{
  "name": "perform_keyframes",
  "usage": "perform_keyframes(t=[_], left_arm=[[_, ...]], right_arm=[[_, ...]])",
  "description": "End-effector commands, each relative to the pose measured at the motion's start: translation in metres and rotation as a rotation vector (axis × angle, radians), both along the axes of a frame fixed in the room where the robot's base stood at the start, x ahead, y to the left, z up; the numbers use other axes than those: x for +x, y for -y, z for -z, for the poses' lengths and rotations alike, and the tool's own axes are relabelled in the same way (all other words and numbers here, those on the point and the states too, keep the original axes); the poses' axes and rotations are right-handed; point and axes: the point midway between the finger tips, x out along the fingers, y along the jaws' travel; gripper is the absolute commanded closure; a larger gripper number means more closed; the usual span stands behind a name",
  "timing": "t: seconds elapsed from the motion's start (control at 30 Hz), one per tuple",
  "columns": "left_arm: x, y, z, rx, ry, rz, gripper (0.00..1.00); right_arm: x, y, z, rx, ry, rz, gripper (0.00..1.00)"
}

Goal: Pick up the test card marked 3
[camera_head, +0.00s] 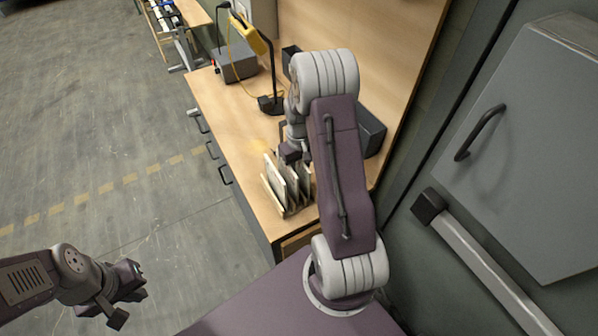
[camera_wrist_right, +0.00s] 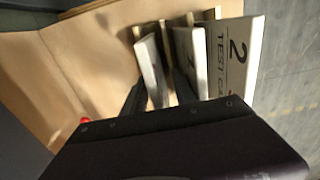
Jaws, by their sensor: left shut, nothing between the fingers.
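Several pale test cards stand upright in a wooden rack (camera_head: 291,211) on the workbench. In the right wrist view, the nearest card face is marked 2 (camera_wrist_right: 236,62) and reads "TEST CA…", partly covered by my gripper. Another card (camera_wrist_right: 152,70) stands edge-on further left; no number shows on it. I cannot read a 3 on any card. My right gripper (camera_head: 291,158) is just above the cards at the rack; in its wrist view the dark fingers (camera_wrist_right: 158,92) are apart, with the edge-on card between or just beyond them. My left gripper (camera_head: 128,300) is shut and empty, away from the bench.
A desk lamp (camera_head: 262,62) and a grey box with a yellow cable (camera_head: 236,62) stand further along the bench (camera_head: 225,110). A dark box (camera_head: 370,132) is behind my right arm. A grey cabinet (camera_head: 545,130) stands at the right. Open floor (camera_head: 110,120) lies left of the bench.

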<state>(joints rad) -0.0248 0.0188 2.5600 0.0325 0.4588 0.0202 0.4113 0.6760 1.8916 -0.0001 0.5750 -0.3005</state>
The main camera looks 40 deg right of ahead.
Motion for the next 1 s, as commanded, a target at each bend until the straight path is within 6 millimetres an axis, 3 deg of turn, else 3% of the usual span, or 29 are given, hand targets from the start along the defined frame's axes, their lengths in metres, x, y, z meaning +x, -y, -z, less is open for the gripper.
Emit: perform_keyframes(t=[0.27,0.37,0.4,0.73,0.87,1.0], left_arm=[[0.000,0.000,0.000,0.000,0.000,0.000,1.00],[0.000,0.000,0.000,0.000,0.000,0.000,1.00],[0.000,0.000,0.000,0.000,0.000,0.000,1.00],[0.000,0.000,0.000,0.000,0.000,0.000,1.00],[0.000,0.000,0.003,0.000,0.000,0.000,1.00],[0.000,0.000,0.005,0.000,0.000,0.000,1.00]], right_arm=[[0.000,0.000,0.005,0.000,0.001,0.000,0.69],[0.000,0.000,0.005,0.000,0.001,0.000,0.97],[0.000,0.000,0.005,0.000,0.001,0.000,1.00],[0.001,0.000,0.002,-0.001,0.003,0.000,1.00],[0.002,0.001,-0.020,-0.003,0.008,0.000,1.00],[0.001,0.001,-0.056,-0.003,0.008,0.000,1.00]])
